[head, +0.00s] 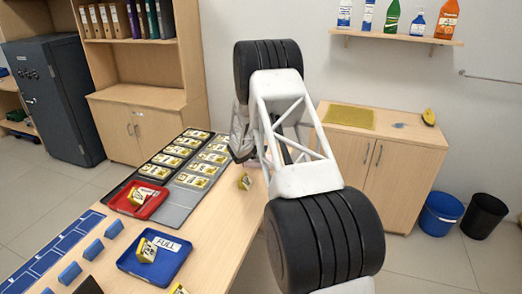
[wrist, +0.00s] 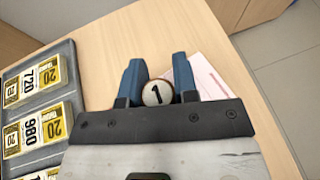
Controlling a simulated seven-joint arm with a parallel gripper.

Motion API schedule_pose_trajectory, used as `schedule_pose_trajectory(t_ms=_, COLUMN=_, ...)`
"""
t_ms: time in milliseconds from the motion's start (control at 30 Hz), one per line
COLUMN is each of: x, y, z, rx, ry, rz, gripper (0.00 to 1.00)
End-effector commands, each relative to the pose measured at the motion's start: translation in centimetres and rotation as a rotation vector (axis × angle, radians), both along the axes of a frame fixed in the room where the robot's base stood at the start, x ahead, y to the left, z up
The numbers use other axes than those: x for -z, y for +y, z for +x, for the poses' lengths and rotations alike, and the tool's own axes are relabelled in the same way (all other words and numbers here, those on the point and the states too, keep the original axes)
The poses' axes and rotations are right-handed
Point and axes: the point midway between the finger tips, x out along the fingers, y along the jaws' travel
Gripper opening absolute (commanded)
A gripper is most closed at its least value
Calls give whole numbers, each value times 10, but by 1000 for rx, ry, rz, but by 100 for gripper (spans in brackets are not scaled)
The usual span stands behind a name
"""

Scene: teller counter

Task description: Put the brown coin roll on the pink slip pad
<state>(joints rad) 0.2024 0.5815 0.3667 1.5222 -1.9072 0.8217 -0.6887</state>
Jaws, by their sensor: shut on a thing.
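In the wrist view, my gripper (wrist: 158,64) has its two blue fingers on either side of a round coin roll end (wrist: 157,93), pale with a black "1" and a darker rim. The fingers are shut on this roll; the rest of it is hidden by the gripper. The pink slip pad (wrist: 212,78) lies on the wooden counter just right of the right finger, which partly covers it. I cannot tell how high the roll is above the counter.
Left of the gripper, a grey tray (wrist: 70,72) holds bundles of banknotes. The counter's edge runs close to the pad's right.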

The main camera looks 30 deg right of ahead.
Motion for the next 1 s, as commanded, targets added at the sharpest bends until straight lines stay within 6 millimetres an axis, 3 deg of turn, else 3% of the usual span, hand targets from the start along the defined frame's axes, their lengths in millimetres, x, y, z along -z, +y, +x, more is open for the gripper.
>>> schedule_pose_trajectory(t_ms=533, x=9, y=0, z=0, rx=-1, ry=0, rz=0, gripper=0)
schedule_pose_trajectory(t_ms=567, x=9, y=0, z=0, rx=-1, ry=0, rz=0, gripper=30)
schedule_pose_trajectory(t_ms=700, x=9, y=0, z=0, rx=-1, ry=0, rz=0, gripper=52)
schedule_pose_trajectory(t_ms=1000, x=8, y=0, z=0, rx=-1, ry=0, rz=0, gripper=53)
